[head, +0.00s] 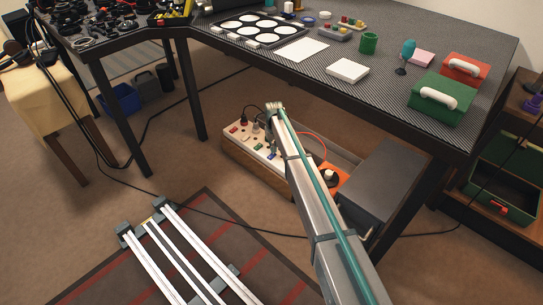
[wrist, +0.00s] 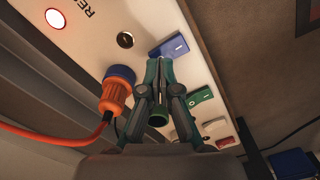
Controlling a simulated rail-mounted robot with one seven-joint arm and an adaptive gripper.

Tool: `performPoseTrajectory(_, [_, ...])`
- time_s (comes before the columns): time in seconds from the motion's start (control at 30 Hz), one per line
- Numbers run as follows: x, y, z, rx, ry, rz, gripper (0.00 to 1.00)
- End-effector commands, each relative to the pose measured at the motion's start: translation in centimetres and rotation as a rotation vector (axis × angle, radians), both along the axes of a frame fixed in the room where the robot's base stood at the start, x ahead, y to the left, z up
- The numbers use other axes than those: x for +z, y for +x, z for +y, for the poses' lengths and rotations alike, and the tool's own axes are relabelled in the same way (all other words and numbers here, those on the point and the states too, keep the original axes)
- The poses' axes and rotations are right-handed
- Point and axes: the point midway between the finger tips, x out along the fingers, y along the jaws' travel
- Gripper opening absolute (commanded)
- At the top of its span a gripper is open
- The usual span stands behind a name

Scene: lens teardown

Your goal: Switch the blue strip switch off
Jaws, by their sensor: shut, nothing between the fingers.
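The blue strip switch (wrist: 181,46) is a blue rocker on the pale panel of the power strip (wrist: 100,12) in the wrist view. A light mark shows on its right part; I cannot tell which way it is tilted. My gripper (wrist: 160,62) is shut and empty. Its fingertips are at the lower left edge of the blue switch; I cannot tell whether they touch it. In the head view the strip (head: 229,136) lies on the floor under the table, and a small blue switch (head: 271,156) shows beside my arm. My fingertips cannot be made out there.
A green switch (wrist: 201,96) and a red switch (wrist: 226,142) sit further along the panel. An orange plug with a blue top (wrist: 117,88) and its cord stand left of my fingers. A red light (wrist: 55,19) glows. The dark table (head: 400,115) overhangs, and a grey box (head: 385,180) stands right.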

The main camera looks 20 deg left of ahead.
Motion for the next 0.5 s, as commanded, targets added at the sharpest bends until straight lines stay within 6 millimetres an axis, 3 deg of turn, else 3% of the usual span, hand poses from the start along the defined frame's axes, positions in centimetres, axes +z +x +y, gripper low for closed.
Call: performPoseTrajectory(0.5, [-0.70,0.02,0.01,0.000,0.000,0.000,0.00])
